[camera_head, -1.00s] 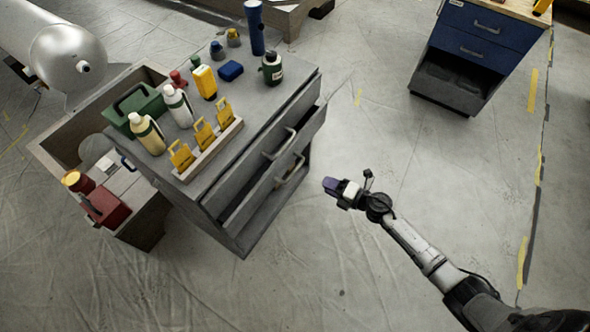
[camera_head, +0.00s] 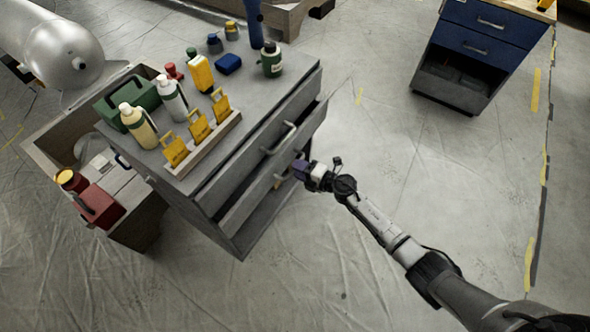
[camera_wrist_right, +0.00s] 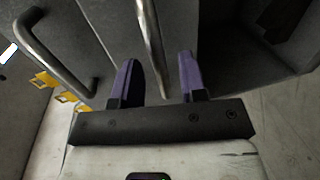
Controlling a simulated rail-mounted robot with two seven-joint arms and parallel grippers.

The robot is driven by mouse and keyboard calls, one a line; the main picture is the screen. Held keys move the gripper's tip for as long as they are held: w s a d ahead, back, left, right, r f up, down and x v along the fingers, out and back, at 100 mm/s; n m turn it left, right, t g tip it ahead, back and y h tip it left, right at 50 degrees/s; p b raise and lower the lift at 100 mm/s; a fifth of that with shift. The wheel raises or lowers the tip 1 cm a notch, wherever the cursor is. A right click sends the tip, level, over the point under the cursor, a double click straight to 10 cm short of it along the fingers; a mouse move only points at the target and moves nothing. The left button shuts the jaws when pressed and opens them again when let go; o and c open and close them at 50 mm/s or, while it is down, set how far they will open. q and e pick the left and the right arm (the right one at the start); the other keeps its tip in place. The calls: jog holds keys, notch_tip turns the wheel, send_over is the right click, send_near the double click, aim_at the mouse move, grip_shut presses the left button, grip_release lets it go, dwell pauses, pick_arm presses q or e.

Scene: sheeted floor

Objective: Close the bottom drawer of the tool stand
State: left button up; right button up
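The grey tool stand (camera_head: 262,95) stands left of centre in the head view, with two handled drawers on its right side. The bottom drawer (camera_head: 240,208) stands out a little from the body, with a dark gap above its front. The upper drawer (camera_head: 225,180) looks shut. My right gripper (camera_head: 301,169) is at the bottom drawer's front, by its handle (camera_head: 281,180). In the right wrist view, the purple fingers (camera_wrist_right: 160,78) are apart, with the handle bar (camera_wrist_right: 152,50) between them; contact cannot be told. The upper handle (camera_wrist_right: 58,58) is to the left. My left gripper is out of view.
Bottles, yellow tags in a rack (camera_head: 205,145) and a green box (camera_head: 135,103) stand on the top. A wooden crate (camera_head: 50,147) and a red can (camera_head: 97,205) are to the left. A blue cabinet (camera_head: 480,45) stands back right. Floor on the right is clear.

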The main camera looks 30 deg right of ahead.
jog(key=shift+x, duration=1.05)
grip_shut()
